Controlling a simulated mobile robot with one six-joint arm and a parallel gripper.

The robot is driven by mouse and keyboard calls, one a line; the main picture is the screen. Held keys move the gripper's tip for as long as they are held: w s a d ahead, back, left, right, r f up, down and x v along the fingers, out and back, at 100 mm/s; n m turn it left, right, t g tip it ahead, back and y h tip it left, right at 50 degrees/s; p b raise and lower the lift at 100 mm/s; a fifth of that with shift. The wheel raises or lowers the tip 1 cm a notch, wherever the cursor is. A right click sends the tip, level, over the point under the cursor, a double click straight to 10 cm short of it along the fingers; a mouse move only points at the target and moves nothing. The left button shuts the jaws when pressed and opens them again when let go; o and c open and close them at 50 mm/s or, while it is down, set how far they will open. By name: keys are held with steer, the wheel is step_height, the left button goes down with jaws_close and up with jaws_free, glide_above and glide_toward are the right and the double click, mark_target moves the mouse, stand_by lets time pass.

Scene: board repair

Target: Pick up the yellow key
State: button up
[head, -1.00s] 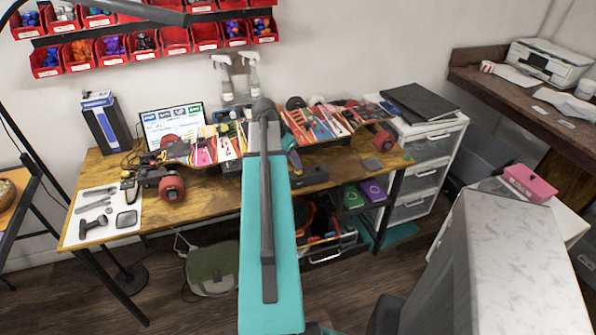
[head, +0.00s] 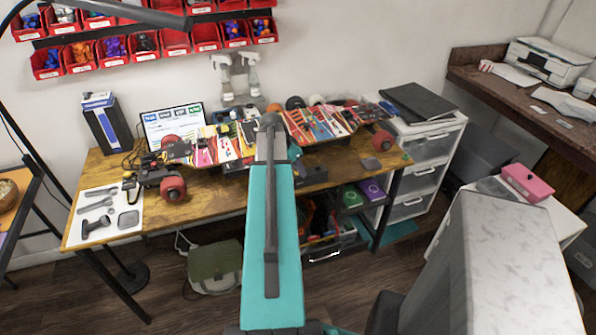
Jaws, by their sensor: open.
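I cannot make out a yellow key clearly in the head view. A small yellowish spot (head: 127,175) shows beside a black item near the left end of the wooden desk (head: 225,195), too small to identify. My teal arm reaches forward over the middle of the desk. Its far end hides part of the desk top and of the skateboard behind it. My gripper's fingers are hidden behind the arm, so I cannot see them or anything between them.
A skateboard (head: 225,145) with red wheels lies across the desk. A white mat (head: 92,232) with tools is at the left, a laptop (head: 172,122) behind. A drawer unit (head: 425,175) stands right of the desk. A white-topped cabinet (head: 525,250) is close at front right.

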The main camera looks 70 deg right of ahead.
steer(key=shift+c, duration=0.2)
jaws_close()
steer(key=shift+r, duration=0.15)
steer(key=shift+r+b, duration=0.7)
steer(key=shift+r, duration=0.95)
steer(key=s+a+b, duration=0.1)
steer(key=a+b, duration=0.3)
steer(key=a, duration=0.7)
steer(key=shift+s+r, duration=0.3)
steer(key=shift+s, duration=0.05)
steer(key=shift+b, duration=0.45)
